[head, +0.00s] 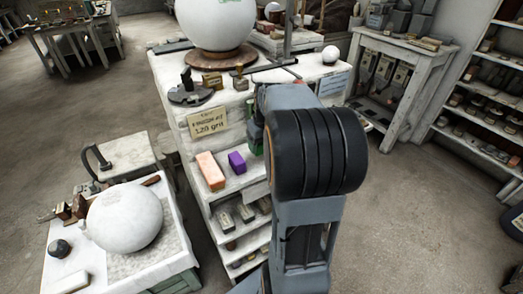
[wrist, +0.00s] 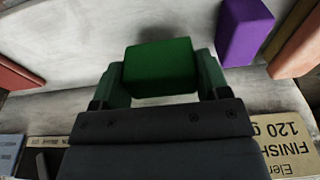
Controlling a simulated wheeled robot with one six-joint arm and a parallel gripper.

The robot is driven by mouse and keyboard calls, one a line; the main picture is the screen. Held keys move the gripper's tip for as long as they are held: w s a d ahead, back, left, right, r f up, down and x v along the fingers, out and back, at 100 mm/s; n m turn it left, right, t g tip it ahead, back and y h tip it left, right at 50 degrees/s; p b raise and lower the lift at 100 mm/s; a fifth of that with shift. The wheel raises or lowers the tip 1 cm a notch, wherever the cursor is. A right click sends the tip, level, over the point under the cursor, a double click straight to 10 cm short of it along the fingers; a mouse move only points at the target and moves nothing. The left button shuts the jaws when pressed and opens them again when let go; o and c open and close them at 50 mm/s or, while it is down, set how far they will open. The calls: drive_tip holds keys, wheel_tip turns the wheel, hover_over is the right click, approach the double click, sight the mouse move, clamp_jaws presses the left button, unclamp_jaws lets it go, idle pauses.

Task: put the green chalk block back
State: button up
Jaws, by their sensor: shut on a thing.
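The green chalk block (wrist: 158,68) sits between the two fingers of my gripper (wrist: 160,82) in the wrist view, and the gripper is shut on it. A pale surface lies behind the block; I cannot tell whether the block touches it. In the head view my arm hides most of the gripper (head: 256,138), and only a sliver of green shows beside the arm. The purple block (head: 237,162) lies on the pale shelf left of my gripper. It also shows at the upper right of the wrist view (wrist: 242,30).
An orange block (head: 210,171) lies left of the purple one. A "120 grit" sign (head: 208,123) stands above them. A large white sphere (head: 217,22) rests on the top. Another sphere (head: 125,219) sits on a low table at left. Lower shelves hold small blocks.

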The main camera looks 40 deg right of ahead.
sight(261, 150)
drive_tip(key=shift+w+f, duration=0.3)
drive_tip(key=shift+f, duration=0.1)
drive_tip(key=shift+w+f, duration=0.25)
drive_tip(key=shift+f, duration=1.5)
drive_tip(key=o, duration=1)
drive_tip(key=shift+r, duration=0.1)
